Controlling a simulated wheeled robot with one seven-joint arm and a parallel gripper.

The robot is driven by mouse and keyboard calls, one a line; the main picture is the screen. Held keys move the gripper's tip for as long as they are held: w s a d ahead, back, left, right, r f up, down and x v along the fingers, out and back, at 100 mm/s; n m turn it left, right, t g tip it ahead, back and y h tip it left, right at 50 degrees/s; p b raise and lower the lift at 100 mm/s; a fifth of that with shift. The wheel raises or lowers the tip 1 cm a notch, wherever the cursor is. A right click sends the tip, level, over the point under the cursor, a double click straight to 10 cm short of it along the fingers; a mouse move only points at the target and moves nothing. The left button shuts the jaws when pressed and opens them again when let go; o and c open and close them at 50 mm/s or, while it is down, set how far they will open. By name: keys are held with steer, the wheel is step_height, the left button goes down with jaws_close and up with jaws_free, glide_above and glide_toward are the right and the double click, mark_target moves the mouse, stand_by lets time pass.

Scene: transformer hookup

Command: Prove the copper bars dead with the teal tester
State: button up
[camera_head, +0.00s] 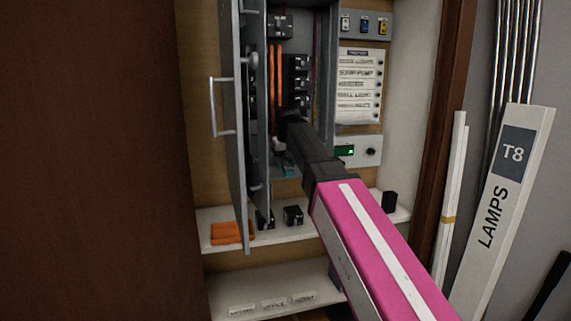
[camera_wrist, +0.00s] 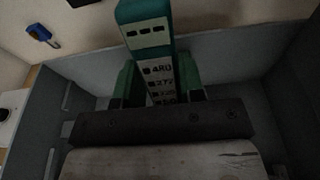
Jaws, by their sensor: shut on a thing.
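The copper bars (camera_head: 275,75) stand upright as orange strips inside the open grey cabinet in the head view. The teal tester (camera_wrist: 146,38) is in my gripper (camera_wrist: 160,80). In the wrist view it has dark slots near its top and a pale scale with printed numbers. The two green fingers are shut on its sides. In the head view my gripper reaches into the lower part of the cabinet, and a bit of teal (camera_head: 288,170) shows below it, under the bars. My arm hides part of the cabinet, and whether the tester touches anything cannot be told.
The cabinet door (camera_head: 238,130) stands open at the left, close to my gripper. Black breakers (camera_head: 299,80) sit right of the bars. A shelf below holds orange folded items (camera_head: 231,232) and black blocks (camera_head: 293,214). A T8 lamps box (camera_head: 505,190) leans at right.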

mark_target(290, 170)
steer(key=shift+w+a, duration=0.15)
steer(key=shift+w, duration=0.3)
stand_by(1.1)
steer(key=shift+s, duration=0.15)
steer(key=shift+s+d, duration=0.35)
steer(key=shift+s, duration=0.7)
steer(key=shift+s+d, duration=0.4)
steer(key=shift+s, duration=0.7)
steer(key=shift+s+d, duration=0.35)
steer(key=shift+s, duration=0.7)
